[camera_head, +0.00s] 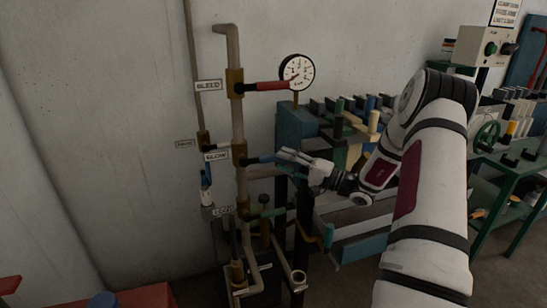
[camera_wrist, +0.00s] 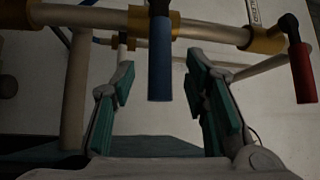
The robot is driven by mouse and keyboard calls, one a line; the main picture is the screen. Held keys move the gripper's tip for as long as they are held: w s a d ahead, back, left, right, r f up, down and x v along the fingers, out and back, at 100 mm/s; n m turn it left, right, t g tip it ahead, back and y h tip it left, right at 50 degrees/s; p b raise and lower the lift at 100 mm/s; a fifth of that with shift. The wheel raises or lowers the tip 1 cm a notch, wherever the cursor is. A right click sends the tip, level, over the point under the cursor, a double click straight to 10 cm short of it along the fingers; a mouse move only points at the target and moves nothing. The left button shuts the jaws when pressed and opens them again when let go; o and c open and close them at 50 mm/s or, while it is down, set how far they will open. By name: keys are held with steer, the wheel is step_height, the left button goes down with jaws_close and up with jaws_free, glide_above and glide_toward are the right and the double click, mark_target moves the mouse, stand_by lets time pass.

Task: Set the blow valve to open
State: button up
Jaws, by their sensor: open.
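The blow valve's blue handle (camera_head: 262,159) sticks out to the right, crosswise to the upright pipe (camera_head: 239,120), beside the BLOW label (camera_head: 216,155). My gripper (camera_head: 290,157) is at the handle's right end in the head view. In the wrist view the blue handle (camera_wrist: 160,60) hangs down from the pipe, between the two green-padded fingers of my gripper (camera_wrist: 160,88). The fingers are open, with gaps on both sides of the handle. How deep the handle sits between them is hard to tell.
A red BLEED handle (camera_head: 268,86) points right above, near a round gauge (camera_head: 297,72). A green handle (camera_head: 270,212) sits below on the same pipe. The wall to the left is bare.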

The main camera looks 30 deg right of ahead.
mark_target(273, 157)
steer(key=shift+x, duration=2.3)
jaws_close()
